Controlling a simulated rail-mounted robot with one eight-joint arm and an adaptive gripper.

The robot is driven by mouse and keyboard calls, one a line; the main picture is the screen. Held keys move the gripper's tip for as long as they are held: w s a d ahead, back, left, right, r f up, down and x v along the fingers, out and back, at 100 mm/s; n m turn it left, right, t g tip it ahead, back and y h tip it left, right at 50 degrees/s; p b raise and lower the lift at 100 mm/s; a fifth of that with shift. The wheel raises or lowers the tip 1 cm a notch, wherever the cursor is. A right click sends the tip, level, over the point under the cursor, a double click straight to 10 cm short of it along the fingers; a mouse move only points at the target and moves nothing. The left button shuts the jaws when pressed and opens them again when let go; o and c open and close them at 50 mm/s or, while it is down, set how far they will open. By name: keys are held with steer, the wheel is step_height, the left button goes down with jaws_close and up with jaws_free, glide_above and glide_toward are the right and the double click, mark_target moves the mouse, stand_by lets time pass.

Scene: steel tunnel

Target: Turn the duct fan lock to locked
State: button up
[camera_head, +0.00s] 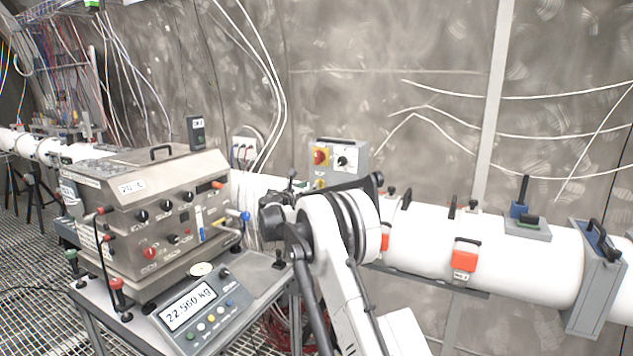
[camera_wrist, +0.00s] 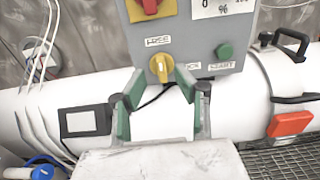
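The duct fan lock is a yellow knob (camera_wrist: 161,67) low on a grey control box (camera_wrist: 197,28), under a label that seems to read FREE. A second label, perhaps LOCK, is partly hidden by the right finger. The knob's pointer looks roughly upright. My gripper (camera_wrist: 160,76) is open, its green-padded fingertips on either side of the knob; I cannot tell whether they touch it. In the head view the box (camera_head: 352,151) is on the wall side beyond my arm, and the yellow knob (camera_head: 320,184) shows just above the arm; the fingers are hidden there.
A red knob on yellow (camera_wrist: 150,5) is above the lock, and a green START button (camera_wrist: 224,50) is to its right. A white duct (camera_head: 430,235) runs below and behind. A steel machine (camera_head: 150,205) and a scale (camera_head: 200,310) stand left.

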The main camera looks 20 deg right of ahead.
mark_target(317, 181)
steer(key=shift+p+x, duration=0.45)
steer(key=shift+x, duration=2.75)
jaws_close()
